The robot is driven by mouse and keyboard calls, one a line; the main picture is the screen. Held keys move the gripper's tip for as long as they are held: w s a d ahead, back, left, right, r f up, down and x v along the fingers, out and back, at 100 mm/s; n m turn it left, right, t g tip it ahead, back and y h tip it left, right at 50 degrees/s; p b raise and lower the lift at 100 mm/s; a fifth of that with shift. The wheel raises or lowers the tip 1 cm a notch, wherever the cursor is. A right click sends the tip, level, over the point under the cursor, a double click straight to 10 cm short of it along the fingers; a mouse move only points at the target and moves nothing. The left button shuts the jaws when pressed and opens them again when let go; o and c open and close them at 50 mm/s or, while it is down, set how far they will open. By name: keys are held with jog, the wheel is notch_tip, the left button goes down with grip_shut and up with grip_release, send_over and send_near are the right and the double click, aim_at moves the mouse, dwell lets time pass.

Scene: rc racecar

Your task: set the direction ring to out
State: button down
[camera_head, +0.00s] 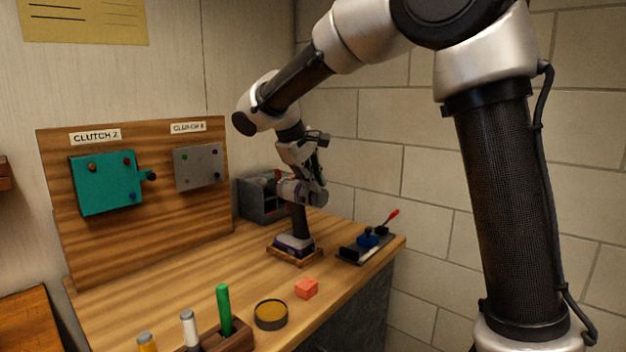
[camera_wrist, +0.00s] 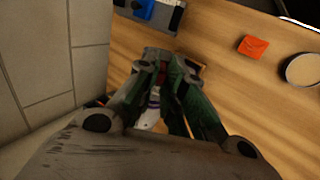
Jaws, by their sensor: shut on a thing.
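A power tool (camera_head: 300,222) with a dark handle stands upright, its purple-and-white foot in a shallow wooden tray (camera_head: 296,260) on the bench. Its grey upper body lies roughly level at the top of the handle. My gripper (camera_head: 305,172) reaches down from above and is shut on the tool's upper part. In the wrist view my gripper's green-and-dark fingers (camera_wrist: 163,82) are close together, with a little of the tool (camera_wrist: 154,97) showing between them. The direction ring cannot be made out; my fingers hide much of the upper body, and no setting mark is readable.
A grey bin (camera_head: 262,200) stands behind the tool. A black tray (camera_head: 362,250) with a blue item and a red-tipped tool is to the right. An orange block (camera_head: 306,288), a round dish (camera_head: 271,314) and a marker holder (camera_head: 228,338) stand in front. A clutch board (camera_head: 150,240) rises at left.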

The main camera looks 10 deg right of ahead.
jog(key=c, duration=1.5)
grip_release()
jog(key=v, duration=1.2)
